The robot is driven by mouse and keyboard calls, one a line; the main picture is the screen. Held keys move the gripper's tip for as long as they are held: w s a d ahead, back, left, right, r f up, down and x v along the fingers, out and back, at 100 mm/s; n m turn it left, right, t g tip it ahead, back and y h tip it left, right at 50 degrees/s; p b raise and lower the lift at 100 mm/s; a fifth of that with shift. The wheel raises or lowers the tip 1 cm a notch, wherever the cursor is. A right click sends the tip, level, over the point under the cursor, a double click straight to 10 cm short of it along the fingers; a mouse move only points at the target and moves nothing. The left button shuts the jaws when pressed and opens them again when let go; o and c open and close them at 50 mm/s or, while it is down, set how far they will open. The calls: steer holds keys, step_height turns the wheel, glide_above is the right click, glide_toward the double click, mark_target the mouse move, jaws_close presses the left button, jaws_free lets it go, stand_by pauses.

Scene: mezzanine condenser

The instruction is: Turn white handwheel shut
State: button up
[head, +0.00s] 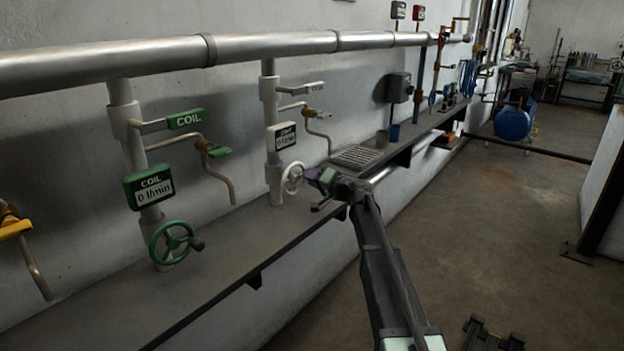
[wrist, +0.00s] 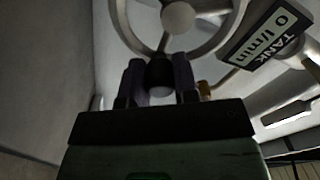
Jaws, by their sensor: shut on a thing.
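The white handwheel (head: 292,178) is on the second pipe drop, low above the shelf. It fills the top of the wrist view, with its pale hub (wrist: 177,18) and spokes showing. My gripper (head: 310,174) is at the right side of the wheel in the head view. In the wrist view my gripper (wrist: 160,72) has its two dark fingers on either side of the wheel's dark crank knob (wrist: 159,73), shut on it. The white-framed flow meter (head: 282,136) above the wheel reads 0 l/min and is labelled TANK in the wrist view (wrist: 272,38).
A green handwheel (head: 172,243) and a green COIL meter (head: 149,187) are on the drop to the left. A bent tap pipe (head: 318,128) hangs above right of the white wheel. A grate (head: 356,157) lies on the shelf (head: 235,235) beyond my gripper. The floor at right is mostly clear.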

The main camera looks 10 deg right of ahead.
steer(key=shift+f+m+b, duration=0.25)
steer(key=shift+f+m, duration=0.05)
steer(key=shift+m, duration=0.45)
steer(key=shift+f+m+b, duration=0.2)
steer(key=shift+f+m, duration=0.1)
steer(key=shift+m, duration=0.45)
steer(key=shift+s, duration=0.1)
steer(key=o, duration=0.9)
steer(key=v, duration=1)
steer(key=shift+s+d, duration=0.15)
steer(key=shift+s, duration=0.15)
